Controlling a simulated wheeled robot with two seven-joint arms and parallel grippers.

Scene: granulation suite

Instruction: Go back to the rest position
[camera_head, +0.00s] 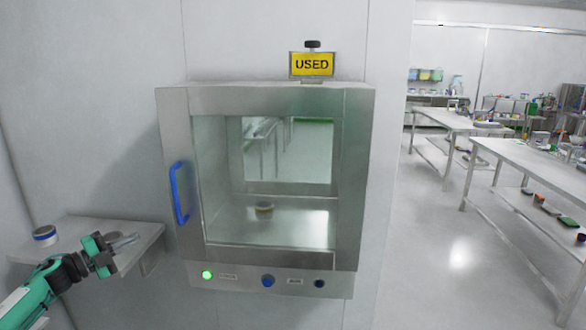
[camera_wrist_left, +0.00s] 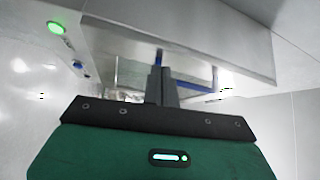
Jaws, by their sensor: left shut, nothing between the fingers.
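My left gripper (camera_head: 125,241) is shut and empty at the lower left of the head view, in front of the small wall shelf (camera_head: 150,232) and left of the pass-through cabinet (camera_head: 265,97). My right gripper is in neither view.
The cabinet has a closed glass door with a blue handle (camera_head: 180,192), a lit green lamp (camera_head: 207,274) and a yellow USED sign (camera_head: 312,64). A small container (camera_head: 264,208) stands inside. A round tub (camera_head: 45,235) sits on the shelf. Benches (camera_head: 530,165) stand right, with open floor before them.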

